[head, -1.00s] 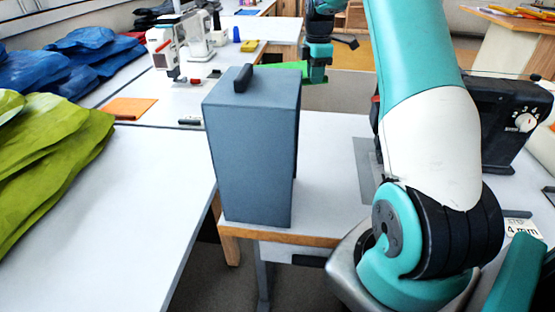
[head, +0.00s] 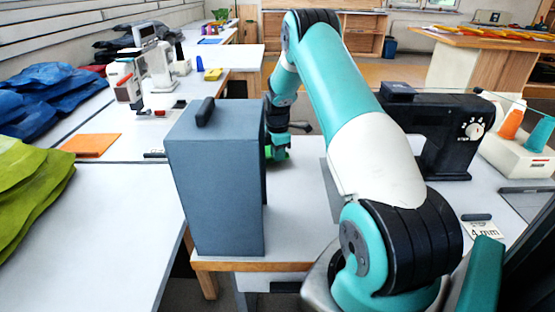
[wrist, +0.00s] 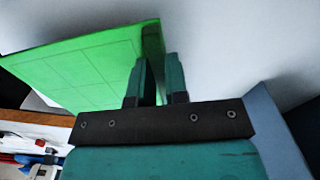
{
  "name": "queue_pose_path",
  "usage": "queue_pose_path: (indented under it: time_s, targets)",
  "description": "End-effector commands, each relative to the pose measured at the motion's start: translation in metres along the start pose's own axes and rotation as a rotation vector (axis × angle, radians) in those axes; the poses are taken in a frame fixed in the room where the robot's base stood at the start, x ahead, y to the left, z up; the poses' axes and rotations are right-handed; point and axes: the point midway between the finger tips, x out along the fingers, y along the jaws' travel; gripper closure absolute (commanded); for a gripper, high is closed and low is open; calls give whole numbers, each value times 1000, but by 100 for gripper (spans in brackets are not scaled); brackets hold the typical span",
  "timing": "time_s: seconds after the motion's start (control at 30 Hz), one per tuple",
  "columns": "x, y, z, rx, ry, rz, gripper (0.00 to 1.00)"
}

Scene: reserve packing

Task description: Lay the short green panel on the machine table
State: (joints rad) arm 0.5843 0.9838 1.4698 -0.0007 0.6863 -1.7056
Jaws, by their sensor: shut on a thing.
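The green panel (wrist: 75,68), marked with a faint grid, fills the upper left of the wrist view. My gripper (wrist: 158,62) is shut on its near right end, where a darker green edge piece shows between the fingers. In the head view only a small bit of the panel (head: 279,153) shows; the blue-grey case hides the rest. The white machine table (head: 300,215) carries a black sewing machine (head: 445,135). The panel is over or near this table; I cannot tell whether it touches the top.
The tall blue-grey case (head: 215,180) stands at the table's left front corner, close to my arm. A white spool stand (head: 520,155) is at the right. A label plate (head: 481,230) lies near the front right. Bare tabletop shows between case and machine.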

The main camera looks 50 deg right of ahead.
Motion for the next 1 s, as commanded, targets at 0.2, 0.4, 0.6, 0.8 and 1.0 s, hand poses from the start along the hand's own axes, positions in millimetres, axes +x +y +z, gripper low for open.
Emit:
queue_pose_path:
  time_s: [0.2, 0.4, 0.6, 0.8, 1.0]
  targets:
    - [27, 0, 0, 0, 0, 0, 100]
    - [27, 0, 0, 0, 0, 0, 100]
    - [28, 0, 0, 0, 0, 0, 60]
    - [28, 0, 0, 0, 0, 0, 60]
    - [18, 1, 0, 0, 0, 2, 60]
